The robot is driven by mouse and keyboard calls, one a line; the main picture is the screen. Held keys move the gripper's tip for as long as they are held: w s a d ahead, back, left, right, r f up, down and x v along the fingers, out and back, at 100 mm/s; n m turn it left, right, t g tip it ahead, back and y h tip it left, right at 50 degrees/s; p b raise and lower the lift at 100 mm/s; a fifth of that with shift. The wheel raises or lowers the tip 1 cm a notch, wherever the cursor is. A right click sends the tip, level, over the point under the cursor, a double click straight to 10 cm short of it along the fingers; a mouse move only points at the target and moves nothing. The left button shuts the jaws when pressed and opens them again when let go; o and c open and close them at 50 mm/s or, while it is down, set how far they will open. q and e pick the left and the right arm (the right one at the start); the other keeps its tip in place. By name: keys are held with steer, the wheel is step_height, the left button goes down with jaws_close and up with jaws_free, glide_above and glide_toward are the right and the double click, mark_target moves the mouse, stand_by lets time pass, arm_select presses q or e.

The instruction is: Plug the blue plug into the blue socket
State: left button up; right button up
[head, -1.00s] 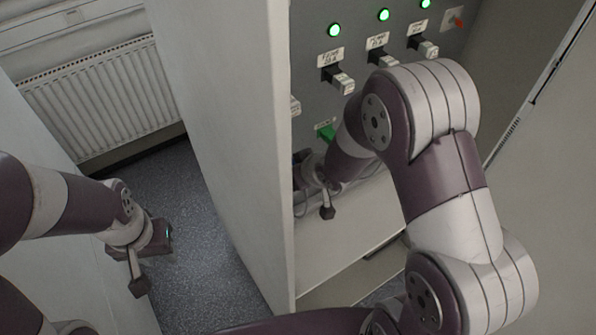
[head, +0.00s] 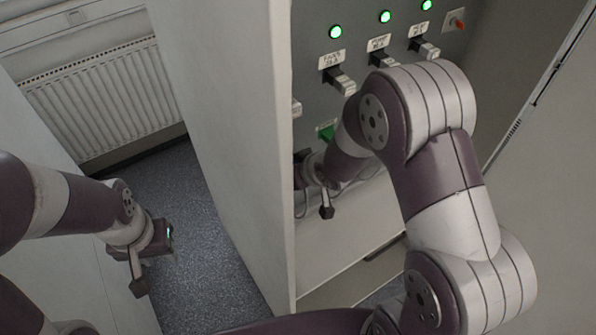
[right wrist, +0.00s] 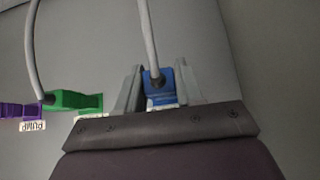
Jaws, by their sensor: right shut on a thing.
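The blue plug (right wrist: 158,88) is between the two grey fingers of my right gripper (right wrist: 157,92) in the right wrist view, with a grey cable rising from it. My right gripper is shut on it. A pale label edge shows just below the blue. No separate blue socket can be made out, and I cannot tell whether the plug sits in it. In the head view my right gripper (head: 302,168) is mostly hidden by the cabinet's side wall. My left gripper (head: 160,240) hangs at the left, away from the cabinet; its fingers do not show clearly.
A green connector (right wrist: 75,100) with a cable and a purple one (right wrist: 20,111) by a PUMP label are left of the blue plug. In the head view, the cabinet panel (head: 310,60) carries green lamps and switches. The cabinet side wall (head: 225,130) stands close to the right gripper.

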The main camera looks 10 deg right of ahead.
steer(key=shift+w+a, duration=0.15)
steer(key=shift+w, duration=0.3)
stand_by(0.3)
steer(key=o, duration=0.9)
